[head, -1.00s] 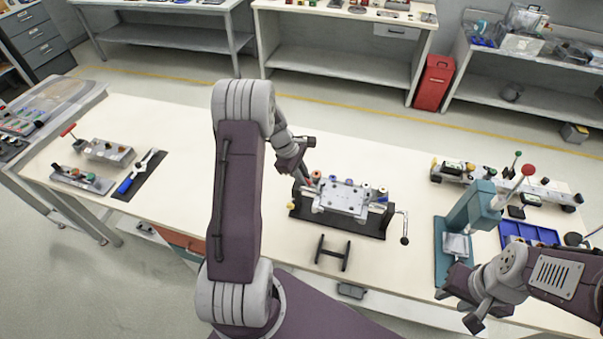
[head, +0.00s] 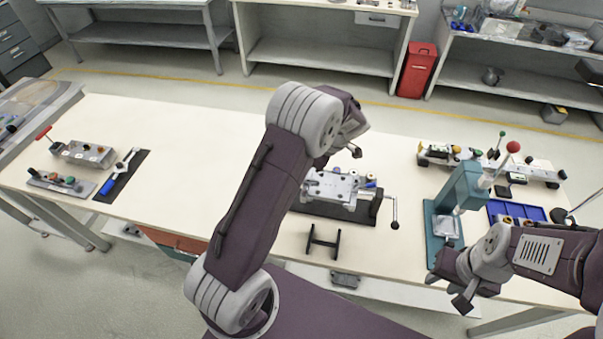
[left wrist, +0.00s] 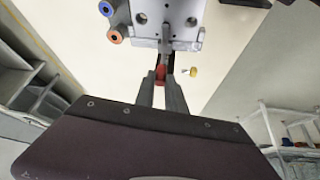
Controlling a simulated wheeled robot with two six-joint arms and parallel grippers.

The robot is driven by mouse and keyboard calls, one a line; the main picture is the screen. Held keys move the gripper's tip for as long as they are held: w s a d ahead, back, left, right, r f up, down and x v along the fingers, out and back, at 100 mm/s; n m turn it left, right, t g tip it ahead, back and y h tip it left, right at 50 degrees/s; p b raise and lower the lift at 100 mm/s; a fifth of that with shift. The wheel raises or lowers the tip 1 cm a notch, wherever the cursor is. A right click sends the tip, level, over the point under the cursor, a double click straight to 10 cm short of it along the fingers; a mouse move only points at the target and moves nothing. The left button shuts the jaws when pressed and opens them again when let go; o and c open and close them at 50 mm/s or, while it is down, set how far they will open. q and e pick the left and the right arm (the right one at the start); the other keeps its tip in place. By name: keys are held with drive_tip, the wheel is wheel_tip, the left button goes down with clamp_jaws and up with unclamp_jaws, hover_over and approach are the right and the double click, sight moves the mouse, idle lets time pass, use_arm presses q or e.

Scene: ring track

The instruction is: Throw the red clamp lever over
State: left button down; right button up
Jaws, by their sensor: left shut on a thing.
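The red clamp lever (left wrist: 160,74) shows in the left wrist view, just below the grey metal block of the fixture. My left gripper (left wrist: 161,82) is shut on it, one finger on each side. In the head view the fixture (head: 335,187) stands on a black base at the middle of the bench, with a crank on its right. My left arm covers the fixture's left part and the lever there, and much of my left gripper is hidden. My right gripper (head: 450,291) hangs at the bench's front edge at right, its fingers apart and empty.
A teal press (head: 462,196) with a red-knobbed lever and a blue tray (head: 516,212) stand right of the fixture. A black stand (head: 322,241) lies in front of it. A block (head: 84,154) and a blue-handled tool (head: 117,174) lie at left. The bench between is bare.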

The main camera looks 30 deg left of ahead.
use_arm(q)
drive_tip(key=shift+d+f+y+b, duration=0.2)
drive_tip(key=shift+d+y+b, duration=0.15)
drive_tip(key=shift+y+b, duration=0.3)
drive_tip(key=c, duration=1.4)
unclamp_jaws()
drive_tip(key=shift+r, duration=0.1)
